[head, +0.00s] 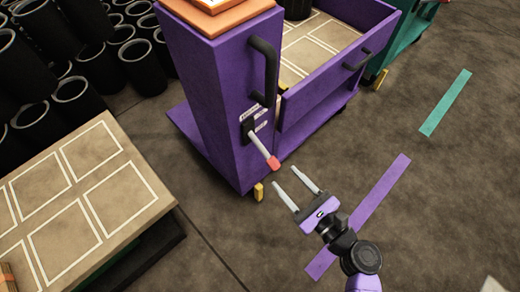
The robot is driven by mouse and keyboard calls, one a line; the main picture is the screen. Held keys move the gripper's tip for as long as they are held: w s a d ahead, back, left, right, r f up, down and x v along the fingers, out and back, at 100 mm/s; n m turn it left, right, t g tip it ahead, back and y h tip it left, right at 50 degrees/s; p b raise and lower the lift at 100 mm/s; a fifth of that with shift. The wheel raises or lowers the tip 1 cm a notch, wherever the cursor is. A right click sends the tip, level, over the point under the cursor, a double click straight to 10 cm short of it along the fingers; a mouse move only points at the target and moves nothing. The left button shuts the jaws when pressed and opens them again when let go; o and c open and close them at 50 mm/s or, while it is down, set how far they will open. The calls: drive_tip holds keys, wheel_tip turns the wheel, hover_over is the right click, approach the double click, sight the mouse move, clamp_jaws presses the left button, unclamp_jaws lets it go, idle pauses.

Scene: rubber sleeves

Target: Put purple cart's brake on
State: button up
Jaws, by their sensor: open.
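The purple cart (215,95) stands at the upper middle in the head view. On its front post is a dark slotted plate (250,115) with small white labels that I cannot read. A lever (261,146) with a grey shaft and a red tip (273,163) sticks out of the plate, slanting down to the right. My gripper (299,183) is open and empty, just right of and below the red tip, with its two fingers pointing up-left. It looks apart from the lever. A yellow piece (258,191) shows low by the cart's corner.
A black handle (266,70) juts from the post above the lever. A low table with white-outlined squares (110,180) is at lower left. Several black sleeves (75,95) stand at upper left. Purple (365,210) and teal (445,102) strips mark the open floor at right.

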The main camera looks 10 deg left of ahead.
sight(266, 156)
drive_tip(key=shift+m+y, duration=0.3)
drive_tip(key=shift+y, duration=0.1)
drive_tip(key=x, duration=0.3)
drive_tip(key=b+x, duration=0.1)
drive_tip(key=x, duration=0.5)
drive_tip(key=shift+w+a+r, duration=0.25)
drive_tip(key=shift+w+r, duration=0.05)
drive_tip(key=shift+r, duration=0.05)
drive_tip(key=shift+c, duration=0.4)
clamp_jaws()
